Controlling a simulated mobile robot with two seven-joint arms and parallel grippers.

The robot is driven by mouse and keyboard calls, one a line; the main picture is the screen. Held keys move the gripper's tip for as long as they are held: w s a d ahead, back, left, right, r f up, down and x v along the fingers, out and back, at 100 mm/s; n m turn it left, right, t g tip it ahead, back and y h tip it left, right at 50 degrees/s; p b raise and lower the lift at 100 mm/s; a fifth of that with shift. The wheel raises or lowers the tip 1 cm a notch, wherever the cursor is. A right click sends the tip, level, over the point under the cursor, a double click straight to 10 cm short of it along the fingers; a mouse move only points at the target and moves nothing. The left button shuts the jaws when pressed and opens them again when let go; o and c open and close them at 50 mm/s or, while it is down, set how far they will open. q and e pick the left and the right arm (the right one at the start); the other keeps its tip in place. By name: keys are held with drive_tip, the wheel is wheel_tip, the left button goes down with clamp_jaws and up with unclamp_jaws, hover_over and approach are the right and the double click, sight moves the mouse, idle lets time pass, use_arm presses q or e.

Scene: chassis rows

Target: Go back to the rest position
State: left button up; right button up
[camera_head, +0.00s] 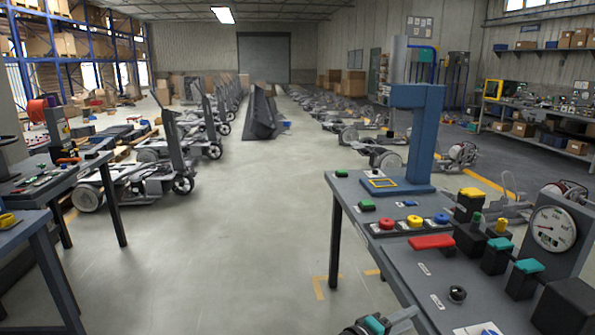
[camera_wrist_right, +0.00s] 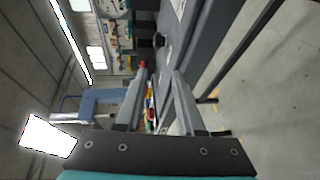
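My right gripper (camera_head: 404,318) shows at the bottom edge of the head view, beside the front edge of the right workbench, partly cut off by the frame. In the right wrist view its two grey fingers (camera_wrist_right: 162,72) stand apart with nothing between them, so it is open and empty. The workbench shows beyond the fingers. My left gripper is not in view.
The right workbench (camera_head: 350,190) carries coloured buttons, a blue post (camera_head: 420,140) and a round gauge (camera_head: 553,229). Another bench (camera_head: 40,190) stands at left. Rows of chassis (camera_head: 140,182) line both sides. The concrete aisle (camera_head: 220,240) between the benches is clear.

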drive_tip(key=s+a+f+m+g+y, duration=0.1)
drive_tip(key=s+a+f+g+y, duration=0.1)
drive_tip(key=s+a+f+y, duration=0.35)
drive_tip(key=s+a+f+m+g+y, duration=0.1)
drive_tip(key=s+a+f+g+y, duration=0.15)
drive_tip(key=s+f, duration=0.65)
drive_tip(key=s+d+r+m+y, duration=0.1)
drive_tip(key=s+r+y, duration=0.3)
drive_tip(key=s, duration=0.5)
drive_tip(key=s+d+r+m+y, duration=0.1)
drive_tip(key=s+r+y, duration=0.1)
drive_tip(key=s+r, duration=0.55)
drive_tip(key=s+f+g, duration=0.2)
drive_tip(key=s+f, duration=0.1)
drive_tip(key=f, duration=2)
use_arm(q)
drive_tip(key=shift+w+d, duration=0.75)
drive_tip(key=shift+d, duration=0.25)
use_arm(e)
drive_tip(key=s+d+f, duration=0.2)
drive_tip(key=s+f, duration=1.2)
drive_tip(key=s, duration=0.1)
drive_tip(key=shift+s+d+f+g, duration=0.15)
drive_tip(key=shift+s+d+g, duration=0.1)
drive_tip(key=shift+g, duration=0.1)
